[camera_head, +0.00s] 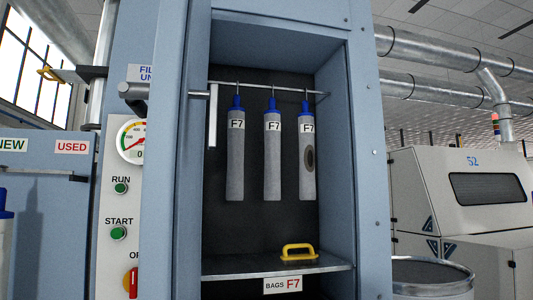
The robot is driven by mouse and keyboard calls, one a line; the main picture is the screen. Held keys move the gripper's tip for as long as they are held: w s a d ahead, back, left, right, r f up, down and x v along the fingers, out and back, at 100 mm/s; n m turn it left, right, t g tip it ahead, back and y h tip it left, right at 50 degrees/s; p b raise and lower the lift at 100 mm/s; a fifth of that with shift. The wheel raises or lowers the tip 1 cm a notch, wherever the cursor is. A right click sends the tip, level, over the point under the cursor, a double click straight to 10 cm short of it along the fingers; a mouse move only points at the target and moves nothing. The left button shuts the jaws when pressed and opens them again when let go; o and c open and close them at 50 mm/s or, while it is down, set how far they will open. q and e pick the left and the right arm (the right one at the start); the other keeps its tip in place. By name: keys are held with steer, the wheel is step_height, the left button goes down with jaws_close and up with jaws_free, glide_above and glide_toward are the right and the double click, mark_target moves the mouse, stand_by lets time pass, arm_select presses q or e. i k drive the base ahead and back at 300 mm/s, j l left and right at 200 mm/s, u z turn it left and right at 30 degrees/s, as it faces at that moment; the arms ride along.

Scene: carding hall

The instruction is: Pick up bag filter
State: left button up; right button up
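Three grey bag filters with blue tops and F7 labels hang from a rail inside an open blue cabinet: the left bag filter (235,160), the middle bag filter (272,165) and the right bag filter (307,180). The right one has a dark oval patch on its side. The rail (290,90) runs across the upper part of the cabinet. Part of another blue-topped grey item (5,245) shows at the far left edge. Neither of my grippers is in view.
A metal shelf (230,267) with a yellow handle (299,252) lies below the bags. A panel with a gauge (131,141), green buttons and a red switch (131,282) is left of the opening. A white machine (450,240) and a round drum (430,275) are at right.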

mark_target(305, 121)
steer(key=i+l, duration=0.25)
steer(key=l, duration=0.15)
steer(key=i+l+u, duration=0.1)
steer(key=l, duration=0.25)
steer(key=i+l+u, duration=0.1)
steer(key=i+l, duration=0.4)
steer(key=l, duration=0.3)
